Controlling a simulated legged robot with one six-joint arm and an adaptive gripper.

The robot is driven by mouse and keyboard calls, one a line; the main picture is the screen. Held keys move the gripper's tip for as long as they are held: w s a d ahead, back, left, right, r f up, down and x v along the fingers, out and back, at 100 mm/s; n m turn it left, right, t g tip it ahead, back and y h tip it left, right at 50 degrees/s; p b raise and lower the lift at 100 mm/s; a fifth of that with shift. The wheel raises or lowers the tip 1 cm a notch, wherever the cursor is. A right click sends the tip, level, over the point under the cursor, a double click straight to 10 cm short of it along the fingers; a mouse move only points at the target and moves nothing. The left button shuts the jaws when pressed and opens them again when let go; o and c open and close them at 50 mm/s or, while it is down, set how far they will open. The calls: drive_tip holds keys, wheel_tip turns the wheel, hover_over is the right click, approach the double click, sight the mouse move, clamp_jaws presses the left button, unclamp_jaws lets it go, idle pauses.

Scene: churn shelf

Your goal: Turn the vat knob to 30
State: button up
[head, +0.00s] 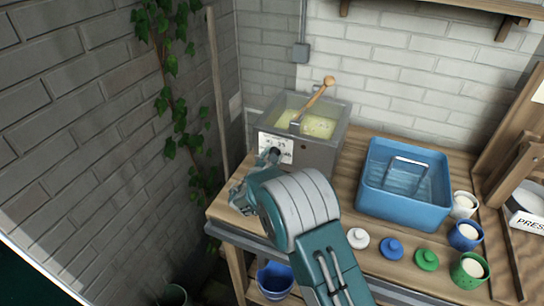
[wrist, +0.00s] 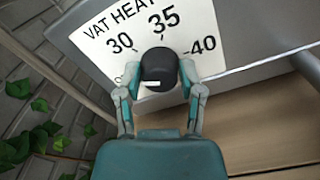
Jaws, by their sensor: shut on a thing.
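The vat (head: 300,150) is a grey metal box of pale yellow liquid at the back left of the bench. Its white dial plate (wrist: 100,45) reads "VAT HEAT" with 30, 35 and 40; a lower-left label is mostly hidden. The black round knob (wrist: 162,68) sits on the plate and also shows in the head view (head: 275,152). Its white line lies horizontally on the left of its face, below the direction of the 30 tick. My gripper (wrist: 160,84) is shut on the knob, one finger on each side; it also shows in the head view (head: 270,157).
A wooden-handled tool (head: 320,92) rests in the vat. A blue basin (head: 404,185) stands right of it. White (head: 358,238), blue (head: 391,248) and green (head: 427,259) lids lie in front. The brick wall with ivy (head: 170,95) is close on the left.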

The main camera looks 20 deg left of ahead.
drive_tip(key=m, duration=0.3)
drive_tip(key=shift+m, duration=0.3)
drive_tip(key=shift+d+m, duration=0.1)
drive_tip(key=shift+m, duration=1.6)
drive_tip(key=shift+f, duration=0.1)
drive_tip(key=o, duration=1.2)
drive_tip(key=shift+w, duration=0.15)
drive_tip(key=s, duration=0.8)
drive_tip(key=s+a, duration=0.1)
drive_tip(key=s, duration=0.3)
drive_tip(key=shift+f, duration=0.1)
